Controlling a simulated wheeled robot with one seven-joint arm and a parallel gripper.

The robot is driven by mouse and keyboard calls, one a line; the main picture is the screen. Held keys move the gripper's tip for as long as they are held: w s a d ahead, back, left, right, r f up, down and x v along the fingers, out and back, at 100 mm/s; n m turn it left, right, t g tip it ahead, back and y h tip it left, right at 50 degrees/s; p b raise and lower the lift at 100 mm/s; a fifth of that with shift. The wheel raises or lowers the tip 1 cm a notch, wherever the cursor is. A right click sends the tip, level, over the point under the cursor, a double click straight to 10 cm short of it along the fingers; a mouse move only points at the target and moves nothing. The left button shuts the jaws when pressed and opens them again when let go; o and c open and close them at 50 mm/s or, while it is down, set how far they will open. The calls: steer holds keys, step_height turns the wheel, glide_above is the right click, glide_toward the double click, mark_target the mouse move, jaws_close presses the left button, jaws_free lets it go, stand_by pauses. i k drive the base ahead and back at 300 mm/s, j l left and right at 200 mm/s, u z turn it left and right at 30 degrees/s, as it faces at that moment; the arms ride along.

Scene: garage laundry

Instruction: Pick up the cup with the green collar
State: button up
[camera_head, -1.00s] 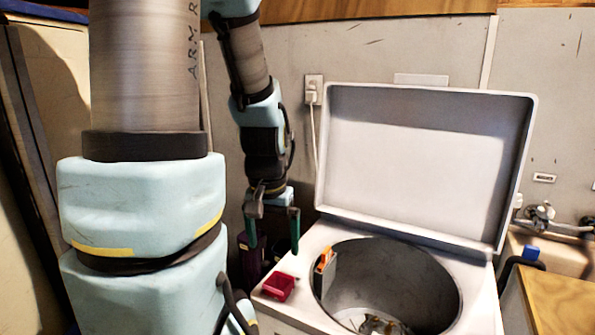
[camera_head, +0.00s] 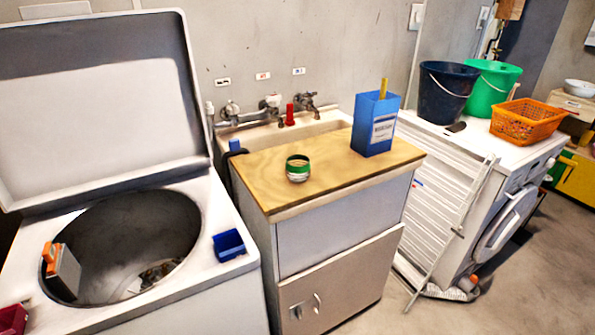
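The cup with the green collar (camera_head: 298,168) stands upright on the wooden board (camera_head: 259,185) over the sink cabinet, left of the board's middle. It is a short, pale cup with a green band around its upper part. Nothing touches it. My gripper is out of the picture now, so I cannot see where it is relative to the cup or whether it is open.
A blue box (camera_head: 374,124) stands on the board right of the cup, with taps (camera_head: 270,106) behind. The open washer drum (camera_head: 130,235) is at left, with a blue tray (camera_head: 229,244) on its rim. Buckets (camera_head: 447,92) and an orange basket (camera_head: 527,121) stand right.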

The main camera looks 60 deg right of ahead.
mark_target(298, 169)
steer(key=k+l+u, duration=0.3)
steer(key=k+l, duration=0.2)
steer(key=k+l+u, duration=0.3)
steer(key=k, duration=0.35)
steer(key=k+l+u, duration=0.1)
steer(key=l, duration=0.25)
steer(key=k+l+u, duration=0.25)
steer(key=k+l, duration=0.2)
steer(key=l, duration=0.25)
